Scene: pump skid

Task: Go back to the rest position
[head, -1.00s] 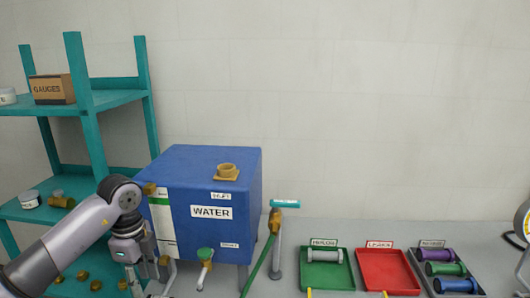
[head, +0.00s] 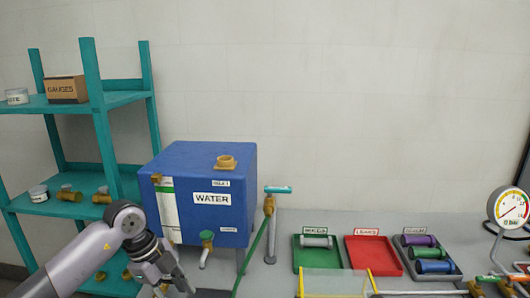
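My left gripper (head: 176,286) is at the bottom left, in front of the blue water tank (head: 212,160) and left of its tap. It points down and to the right. Its fingertips run to the bottom edge of the picture, so I cannot tell whether it is open or shut. I see nothing clearly held in it. My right gripper is not in view.
A teal shelf (head: 102,125) with a gauges box and brass fittings stands at the left. A hand pump (head: 269,225), green tray (head: 305,262), red tray (head: 374,254) and dark tray (head: 454,275) with coloured cylinders line the bench. A pressure gauge (head: 508,207) is at the right.

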